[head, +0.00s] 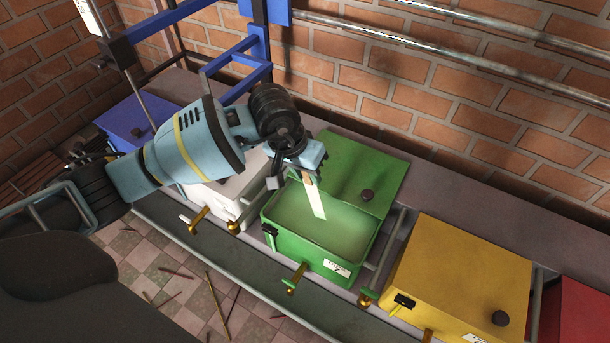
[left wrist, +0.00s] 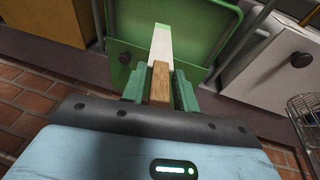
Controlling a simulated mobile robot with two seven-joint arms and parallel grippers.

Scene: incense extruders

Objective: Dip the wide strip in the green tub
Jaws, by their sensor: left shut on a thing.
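My left gripper (head: 300,168) is shut on the wooden handle of a pale strip (head: 315,201), above the green tub (head: 318,261). The strip hangs down, slightly tilted, over the tub's open front half, its lower end at or near the green contents; I cannot tell if it touches. The left wrist view shows the wooden handle (left wrist: 160,84) between the fingers of the left gripper (left wrist: 160,88). The white strip (left wrist: 161,45) has a green tip there; whether coated or submerged is unclear. My right gripper is not in view.
The green lid (head: 343,160) with a dark knob covers the tub's rear. A white tub (head: 222,190) and blue tub (head: 132,118) stand left, yellow (head: 455,265) and red (head: 578,315) tubs right. Brass taps project in front. A brick wall and pipes are behind.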

